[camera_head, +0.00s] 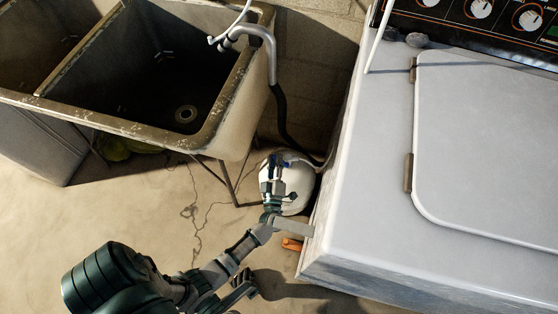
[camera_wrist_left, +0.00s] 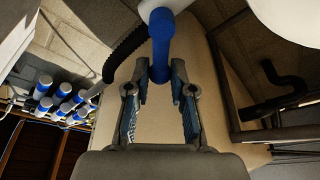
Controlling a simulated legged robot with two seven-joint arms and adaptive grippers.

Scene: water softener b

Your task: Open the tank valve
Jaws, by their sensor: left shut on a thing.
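A white tank (camera_head: 298,186) stands on the floor between the sink and the white machine. My left gripper (camera_head: 273,168) is at the tank's upper left side, partly covering it. In the left wrist view, the tank valve's blue handle (camera_wrist_left: 160,42) hangs from a pale fitting, with its lower end between the fingertips of my left gripper (camera_wrist_left: 160,80). The gripper is shut on this handle, with its fingers on either side. Only a little blue shows in the head view, so the handle's angle is hard to tell there.
A worn sink (camera_head: 225,105) stands at the upper left, with thin legs near the tank. A white machine (camera_head: 365,215) closes off the right side. A black hose (camera_head: 281,115) runs down behind the tank. Cracked floor (camera_head: 120,210) is clear at the left.

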